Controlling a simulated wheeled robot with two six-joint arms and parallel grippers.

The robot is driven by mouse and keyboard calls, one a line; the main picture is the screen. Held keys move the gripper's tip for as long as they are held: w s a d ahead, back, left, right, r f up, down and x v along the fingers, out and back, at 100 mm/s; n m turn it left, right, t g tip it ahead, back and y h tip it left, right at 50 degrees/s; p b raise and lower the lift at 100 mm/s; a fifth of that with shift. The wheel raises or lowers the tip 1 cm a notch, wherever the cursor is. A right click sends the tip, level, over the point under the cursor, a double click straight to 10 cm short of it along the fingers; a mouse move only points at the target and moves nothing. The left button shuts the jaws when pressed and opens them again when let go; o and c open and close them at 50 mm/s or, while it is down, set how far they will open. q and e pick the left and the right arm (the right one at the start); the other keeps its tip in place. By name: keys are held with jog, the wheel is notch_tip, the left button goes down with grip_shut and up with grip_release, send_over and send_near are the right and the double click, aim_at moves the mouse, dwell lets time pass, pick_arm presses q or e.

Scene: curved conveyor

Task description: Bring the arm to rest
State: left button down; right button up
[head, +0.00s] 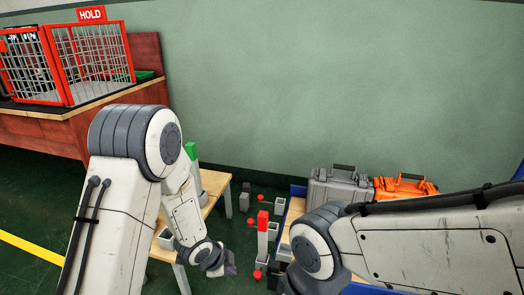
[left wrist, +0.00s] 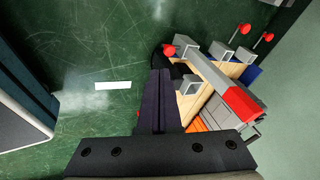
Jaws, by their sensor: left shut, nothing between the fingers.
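My left arm comes in from the left in the head view and bends downward. My left gripper (head: 230,268) is at its lower end, small and dark, above the green floor by the small wooden table. In the left wrist view its dark fingers (left wrist: 160,100) are together with nothing between them. My right arm (head: 430,240) reaches in from the right. Its gripper is out of sight.
A wooden table (head: 213,200) carries a green-topped grey post. A blue-edged table (head: 298,190) holds a grey case (head: 340,188) and an orange case (head: 402,189). A red-topped post (head: 263,222) stands nearby. A red HOLD cage (head: 100,60) sits back left.

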pick_arm(q)
jog(key=s+d+r+n+y+p, duration=0.1)
jog(key=s+r+n, duration=0.15)
jog(key=r, duration=0.35)
jog(key=s+d+r+n+y, duration=0.1)
jog(key=s+d+r+n, duration=0.1)
jog(key=s+r, duration=0.35)
jog(key=s+d+r+n+g+p, duration=0.1)
jog(key=s+r+n+g, duration=0.15)
jog(key=s+r, duration=0.45)
jog(key=s+d+r+n+g+p, duration=0.1)
jog(key=s+r+n+g, duration=0.2)
jog(key=s, duration=0.7)
notch_tip(320, 180, up, 39)
jog(key=t+p, duration=0.1)
jog(key=p, duration=3.6)
jog(key=shift+w+a+p, duration=0.2)
jog(key=shift+a+p, duration=0.1)
jog(key=shift+r, duration=0.1)
